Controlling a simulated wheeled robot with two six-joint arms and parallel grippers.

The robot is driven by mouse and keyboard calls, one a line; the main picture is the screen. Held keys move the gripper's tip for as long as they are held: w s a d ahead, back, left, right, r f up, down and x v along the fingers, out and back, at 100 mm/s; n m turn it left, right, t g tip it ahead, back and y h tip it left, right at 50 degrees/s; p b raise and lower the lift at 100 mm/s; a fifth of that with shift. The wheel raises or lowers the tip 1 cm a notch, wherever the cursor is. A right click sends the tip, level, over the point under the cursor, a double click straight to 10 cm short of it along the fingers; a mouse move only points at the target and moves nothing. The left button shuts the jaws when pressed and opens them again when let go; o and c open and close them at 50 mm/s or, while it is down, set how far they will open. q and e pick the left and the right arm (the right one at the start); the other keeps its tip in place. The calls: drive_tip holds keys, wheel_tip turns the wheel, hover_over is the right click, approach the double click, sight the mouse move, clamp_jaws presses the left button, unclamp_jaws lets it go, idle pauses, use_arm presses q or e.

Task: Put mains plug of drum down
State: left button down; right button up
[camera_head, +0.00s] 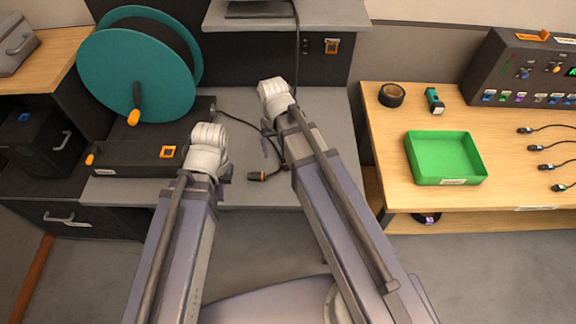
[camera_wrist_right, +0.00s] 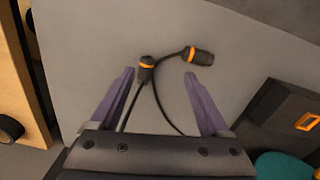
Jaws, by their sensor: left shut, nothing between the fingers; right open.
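An orange-banded black plug (camera_head: 257,176) lies on the grey bench, its cable curving right under my right arm. The right wrist view shows it (camera_wrist_right: 198,56) and a second orange-banded connector (camera_wrist_right: 145,68), both lying apart from each other. I cannot tell for certain which is the drum's mains plug. The teal cable drum (camera_head: 135,70) stands at the left. My right gripper (camera_wrist_right: 160,75) is open above the bench, the second connector between its fingers in the picture but not gripped. My left gripper (camera_head: 226,176) is shut and empty in front of the drum's base; its fingertips are mostly hidden.
A dark shelf unit (camera_head: 335,75) stands behind the bench, with a cable hanging down. On the wooden table at right are a green tray (camera_head: 460,178), a tape roll (camera_head: 391,95), a teal tool (camera_head: 434,100), a fader console (camera_head: 520,70) and several cable ends.

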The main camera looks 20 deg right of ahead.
drive_tip(key=shift+m, duration=0.8)
drive_tip(key=w+d+f+b, duration=0.1)
drive_tip(key=f, duration=0.1)
drive_tip(key=w+d+f+b, duration=0.2)
drive_tip(key=shift+w+d, duration=0.15)
drive_tip(key=shift+w, duration=0.05)
drive_tip(key=shift+w+d+f, duration=0.1)
drive_tip(key=shift+w+d, duration=0.1)
drive_tip(key=shift+d, duration=0.05)
drive_tip(key=f+b, duration=0.7)
drive_tip(key=b, duration=0.1)
drive_tip(key=shift+w+f, duration=0.25)
drive_tip(key=shift+f, duration=0.15)
use_arm(q)
wheel_tip(320, 180, down, 12)
drive_tip(key=shift+d, duration=0.1)
use_arm(e)
clamp_jaws()
